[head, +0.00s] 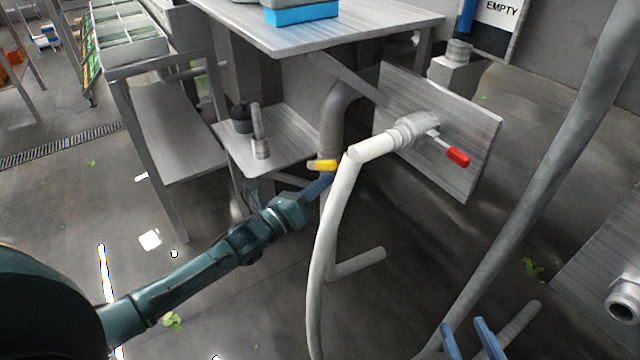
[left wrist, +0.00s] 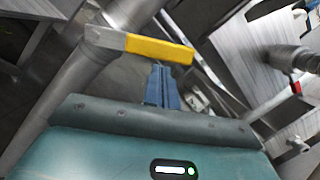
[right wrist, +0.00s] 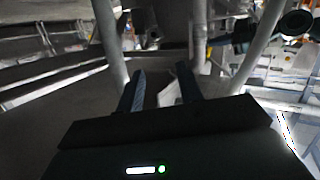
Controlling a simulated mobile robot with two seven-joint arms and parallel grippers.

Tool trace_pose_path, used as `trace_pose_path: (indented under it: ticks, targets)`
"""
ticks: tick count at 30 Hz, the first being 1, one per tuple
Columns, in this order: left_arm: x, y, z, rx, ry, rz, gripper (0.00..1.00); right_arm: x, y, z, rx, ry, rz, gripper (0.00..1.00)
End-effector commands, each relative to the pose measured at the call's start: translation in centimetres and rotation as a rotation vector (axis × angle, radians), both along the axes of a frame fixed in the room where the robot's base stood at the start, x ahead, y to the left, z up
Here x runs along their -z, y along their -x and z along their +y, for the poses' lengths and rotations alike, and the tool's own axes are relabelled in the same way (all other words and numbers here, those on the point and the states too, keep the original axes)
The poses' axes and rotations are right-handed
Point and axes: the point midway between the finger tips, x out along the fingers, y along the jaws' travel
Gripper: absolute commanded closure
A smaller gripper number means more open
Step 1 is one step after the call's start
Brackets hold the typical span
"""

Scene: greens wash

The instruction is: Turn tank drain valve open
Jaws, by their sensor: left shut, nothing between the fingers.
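A yellow valve handle (head: 322,165) sits on the grey drain pipe (head: 338,110) under the steel table; in the left wrist view the yellow handle (left wrist: 160,49) points right from the pipe. My left gripper (head: 324,182) is shut and empty, its blue fingertips just below the handle. In the left wrist view the fingers (left wrist: 161,88) end close under the handle's edge; I cannot tell whether they touch. A second valve with a red lever (head: 457,156) is on a steel plate to the right. My right gripper (head: 472,340) is open and empty at the bottom; its fingers (right wrist: 160,90) stand apart.
A white hose (head: 328,240) hangs from the red-lever valve, just right of my left gripper. A thick grey pipe (head: 560,170) slants across the right. A low steel shelf (head: 285,140) stands behind my left gripper. The floor at left is mostly clear.

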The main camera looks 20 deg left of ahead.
Motion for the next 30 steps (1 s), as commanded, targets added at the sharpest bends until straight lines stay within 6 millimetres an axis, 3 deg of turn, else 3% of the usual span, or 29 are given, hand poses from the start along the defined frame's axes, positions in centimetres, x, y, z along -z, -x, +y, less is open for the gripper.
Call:
trace_pose_path:
  ticks: [23,30]
  targets:
    - [-1.4,-0.2,0.3,-0.002,0.103,0.079,1.0,-0.2,0.9,-0.4,0.012,0.004,0.153,0.64]
    - [-2.9,-0.6,0.7,-0.002,0.215,0.166,1.0,-2.9,1.3,-1.2,0.046,-0.047,0.15,0.64]
